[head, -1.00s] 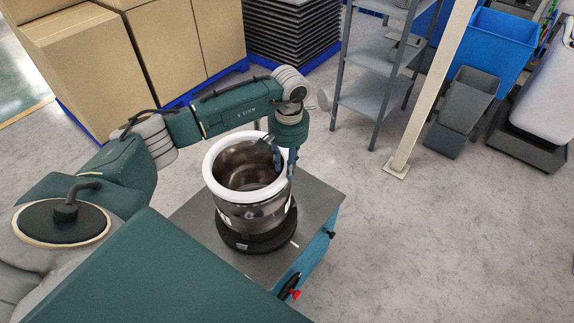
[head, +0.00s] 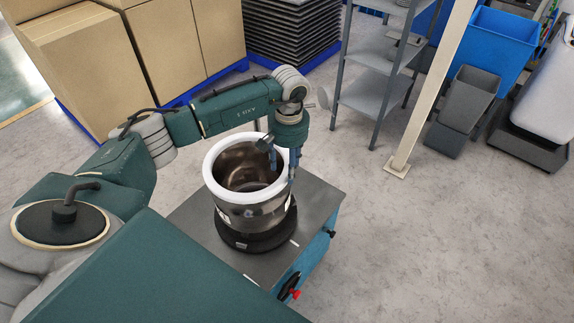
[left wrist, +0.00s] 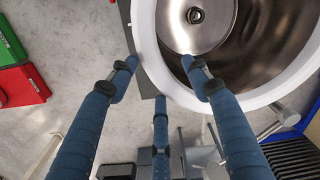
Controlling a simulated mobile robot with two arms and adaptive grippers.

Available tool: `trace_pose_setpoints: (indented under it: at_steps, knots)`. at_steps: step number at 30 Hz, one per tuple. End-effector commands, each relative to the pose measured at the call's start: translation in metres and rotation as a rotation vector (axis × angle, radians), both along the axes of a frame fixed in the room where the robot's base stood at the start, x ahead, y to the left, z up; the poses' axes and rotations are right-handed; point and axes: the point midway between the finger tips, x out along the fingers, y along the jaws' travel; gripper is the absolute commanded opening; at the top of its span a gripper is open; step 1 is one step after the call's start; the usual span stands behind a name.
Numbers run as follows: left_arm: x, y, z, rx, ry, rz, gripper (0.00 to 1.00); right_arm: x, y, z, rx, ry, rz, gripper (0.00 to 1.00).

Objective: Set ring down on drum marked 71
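The white ring (head: 212,165) lies flat around the top rim of a shiny metal drum (head: 250,215). The ring also shows in the left wrist view (left wrist: 150,55), with the drum's metal inside (left wrist: 235,75) visible through it. Labels on the drum's side are too small to read, so I cannot confirm the number 71. My left gripper (head: 279,165) points down at the ring's right side. Its blue fingers are spread, one over the drum's opening and others outside the ring, with gaps beside the ring (left wrist: 157,70). My right gripper is not in view.
The drum stands on a black round base (head: 255,240) on a dark-topped cart (head: 315,205). A grey shelf rack (head: 375,95) and a pale post (head: 430,95) stand to the right. Cardboard boxes (head: 90,65) stand at back left. Floor right of the cart is clear.

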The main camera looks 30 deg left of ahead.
Motion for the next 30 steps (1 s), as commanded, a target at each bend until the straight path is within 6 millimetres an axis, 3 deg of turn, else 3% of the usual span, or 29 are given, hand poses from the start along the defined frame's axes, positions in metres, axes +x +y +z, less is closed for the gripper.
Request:
trace_pose_setpoints:
  at_steps: [11, 24, 30]
  knots:
    - [0.0, 0.0, 0.007, 0.0, 0.0, 0.0, 0.5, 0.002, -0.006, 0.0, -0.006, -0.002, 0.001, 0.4]
    - [0.002, -0.002, 0.094, 0.0, -0.004, 0.0, 0.5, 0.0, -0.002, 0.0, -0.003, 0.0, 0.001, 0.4]
    - [0.001, -0.003, 0.116, 0.0, -0.001, 0.0, 0.5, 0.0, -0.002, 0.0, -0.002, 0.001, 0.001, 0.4]
